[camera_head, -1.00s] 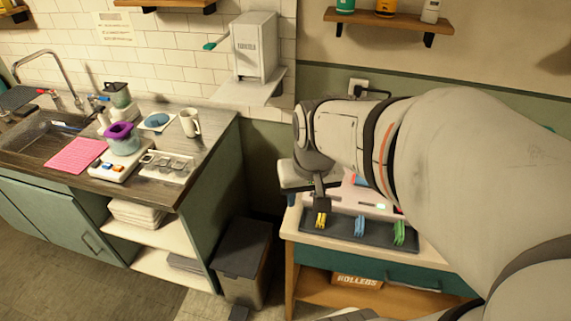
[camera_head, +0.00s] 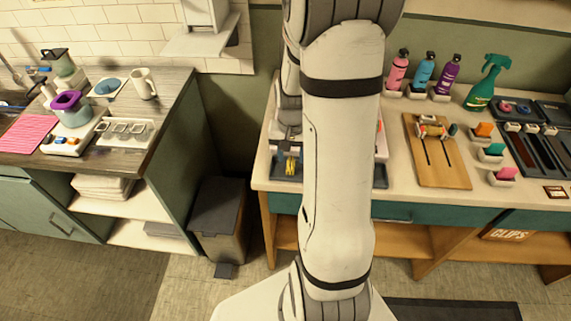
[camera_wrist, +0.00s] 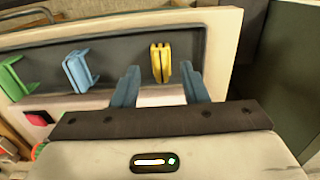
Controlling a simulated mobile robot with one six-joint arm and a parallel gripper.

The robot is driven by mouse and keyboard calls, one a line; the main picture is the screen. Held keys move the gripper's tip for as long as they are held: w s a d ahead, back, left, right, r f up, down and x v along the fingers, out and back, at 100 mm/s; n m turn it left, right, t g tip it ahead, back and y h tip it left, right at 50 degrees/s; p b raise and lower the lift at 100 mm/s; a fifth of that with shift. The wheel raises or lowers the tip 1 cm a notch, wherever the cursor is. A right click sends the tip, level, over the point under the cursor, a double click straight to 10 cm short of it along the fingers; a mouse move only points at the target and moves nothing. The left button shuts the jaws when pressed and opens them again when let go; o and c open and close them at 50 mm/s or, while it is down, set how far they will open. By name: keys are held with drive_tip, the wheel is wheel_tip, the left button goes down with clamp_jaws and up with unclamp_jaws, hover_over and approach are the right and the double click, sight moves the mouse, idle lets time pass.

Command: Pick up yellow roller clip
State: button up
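The yellow roller clip (camera_wrist: 160,62) stands upright in a dark tray (camera_wrist: 115,55) in the wrist view, near the tray's right end. It also shows in the head view (camera_head: 291,165), just left of my arm. My gripper (camera_wrist: 162,82) is open, with its two blue-grey fingers apart and nothing between them visibly held. The clip lies just beyond the fingertips, roughly in line with the gap between them. In the wrist view a blue clip (camera_wrist: 77,70) and a green clip (camera_wrist: 17,77) stand in the same tray to the left. My arm hides most of the tray in the head view.
To the right on the counter are several bottles, a green spray bottle (camera_head: 487,85) and a wooden board (camera_head: 437,155). A grey bin (camera_head: 217,215) stands on the floor left of the counter. A sink counter with a mug (camera_head: 144,83) is at the left.

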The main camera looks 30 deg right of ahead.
sight(290, 161)
drive_tip(key=shift+w+d+f+p, duration=0.1)
drive_tip(key=shift+w+f+p, duration=0.05)
drive_tip(key=shift+f, duration=0.95)
drive_tip(key=shift+w+f+p, duration=0.15)
drive_tip(key=shift+f, duration=0.95)
drive_tip(key=shift+c, duration=0.2)
clamp_jaws()
drive_tip(key=shift+r, duration=0.15)
